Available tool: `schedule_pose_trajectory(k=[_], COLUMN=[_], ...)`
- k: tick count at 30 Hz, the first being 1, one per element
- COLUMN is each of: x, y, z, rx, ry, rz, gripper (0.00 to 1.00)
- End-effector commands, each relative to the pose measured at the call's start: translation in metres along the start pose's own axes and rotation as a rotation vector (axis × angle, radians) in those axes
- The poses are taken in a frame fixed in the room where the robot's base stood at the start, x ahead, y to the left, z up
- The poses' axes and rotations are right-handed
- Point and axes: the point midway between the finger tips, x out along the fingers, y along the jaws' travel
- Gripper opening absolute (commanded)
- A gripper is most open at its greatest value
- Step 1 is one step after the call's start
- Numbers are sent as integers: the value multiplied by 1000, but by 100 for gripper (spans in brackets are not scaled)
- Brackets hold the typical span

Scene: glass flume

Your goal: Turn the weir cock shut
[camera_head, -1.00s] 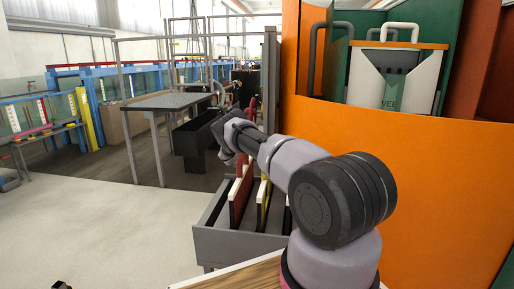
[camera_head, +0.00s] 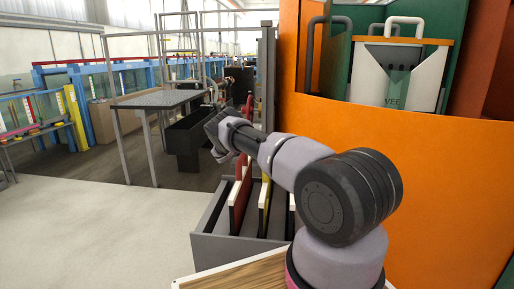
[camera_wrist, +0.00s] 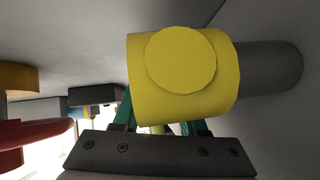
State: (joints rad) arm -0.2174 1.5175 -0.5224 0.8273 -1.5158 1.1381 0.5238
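A yellow cylinder with a round flat end (camera_wrist: 182,62) fills the upper middle of the wrist view, very close. A dark grey round bar (camera_wrist: 268,68) runs from it to the right. I cannot tell whether this is the weir cock. My gripper (camera_wrist: 158,126) shows at the bottom of the wrist view, with two green fingers apart from each other. The yellow cylinder hides the fingertips, so I cannot tell whether they touch or hold anything. In the head view my arm reaches away from me, and its far end hides the gripper's fingers.
A grey open rack (camera_head: 222,252) with upright boards stands below my arm. A large orange panel (camera_head: 430,165) blocks the right side. A dark trough (camera_head: 186,140) and a grey table (camera_head: 160,99) stand beyond. The pale floor (camera_head: 90,225) at left is clear.

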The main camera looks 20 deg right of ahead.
Motion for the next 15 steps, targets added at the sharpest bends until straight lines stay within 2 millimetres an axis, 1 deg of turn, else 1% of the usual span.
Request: schedule_pose_trajectory(k=[7,10,14,15], x=[0,-3,-19,-27], y=[0,0,0,0], z=[0,0,-1,-2], rx=[0,-1,-1,-1], ry=[0,1,3,4], rz=[1,0,0,0], gripper=[43,43,43,43])
